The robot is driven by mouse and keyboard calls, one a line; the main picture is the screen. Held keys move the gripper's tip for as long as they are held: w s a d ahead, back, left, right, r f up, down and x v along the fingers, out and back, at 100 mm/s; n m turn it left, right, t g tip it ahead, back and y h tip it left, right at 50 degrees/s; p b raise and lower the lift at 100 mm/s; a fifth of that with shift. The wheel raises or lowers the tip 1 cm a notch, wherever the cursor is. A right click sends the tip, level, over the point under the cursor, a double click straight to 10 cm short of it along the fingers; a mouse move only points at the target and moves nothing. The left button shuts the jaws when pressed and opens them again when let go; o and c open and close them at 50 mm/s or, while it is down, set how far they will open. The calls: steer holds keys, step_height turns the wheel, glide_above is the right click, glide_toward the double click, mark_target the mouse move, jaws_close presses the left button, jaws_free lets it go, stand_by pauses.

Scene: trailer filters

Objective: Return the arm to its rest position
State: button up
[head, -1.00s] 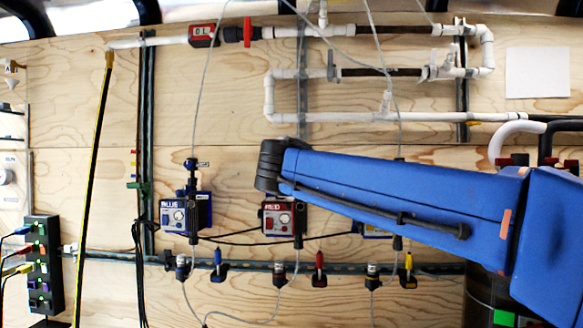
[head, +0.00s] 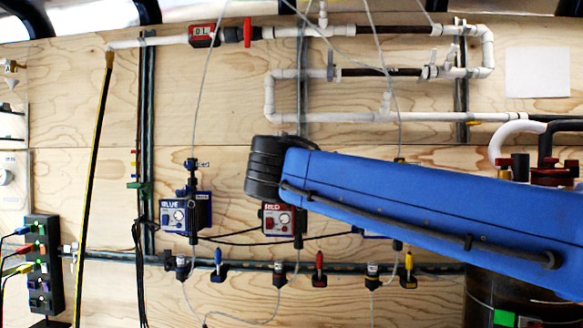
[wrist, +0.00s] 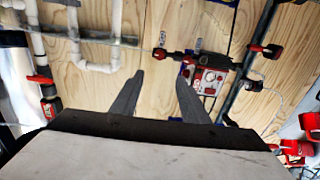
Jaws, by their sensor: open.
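In the wrist view my gripper (wrist: 155,88) is open, its two dark fingers apart with nothing between them. A pump with a red label (wrist: 207,80) is on the plywood wall beyond the right finger. In the head view my blue arm (head: 400,200) reaches in from the right, ending in a black joint (head: 268,168) in front of the wall. My gripper does not show in the head view. The arm's black joint partly overlaps the area just above the red pump (head: 283,220), and the arm mostly hides another pump to its right.
A blue pump (head: 185,215) stands left of the arm. White pipes (head: 345,117) run along the wall above it. Blue, red (head: 319,265) and yellow valves line a rail below. A black power strip (head: 43,262) is at the far left. The wall left of the arm has bare plywood.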

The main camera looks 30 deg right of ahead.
steer(key=shift+f, duration=0.1)
steer(key=s+d+f+m+g+y, duration=0.1)
steer(key=s+f+m+g+y, duration=0.3)
steer(key=f, duration=1)
steer(key=s+d+f+m+g, duration=0.15)
steer(key=s+f, duration=0.35)
steer(key=f, duration=0.8)
steer(key=s+a+f+m+g+y, duration=0.1)
steer(key=s+a+f+m+y, duration=0.1)
steer(key=f, duration=0.5)
steer(key=s+a+f+m+g+y, duration=0.2)
steer(key=s+a+f, duration=0.1)
steer(key=s+f, duration=0.3)
steer(key=s+a+f+m+g+y, duration=0.1)
steer(key=s+a+f+m+y, duration=0.1)
steer(key=s+f, duration=0.3)
step_height(320, 180, down, 3)
steer(key=shift+a+g, duration=0.35)
steer(key=shift+a, duration=0.5)
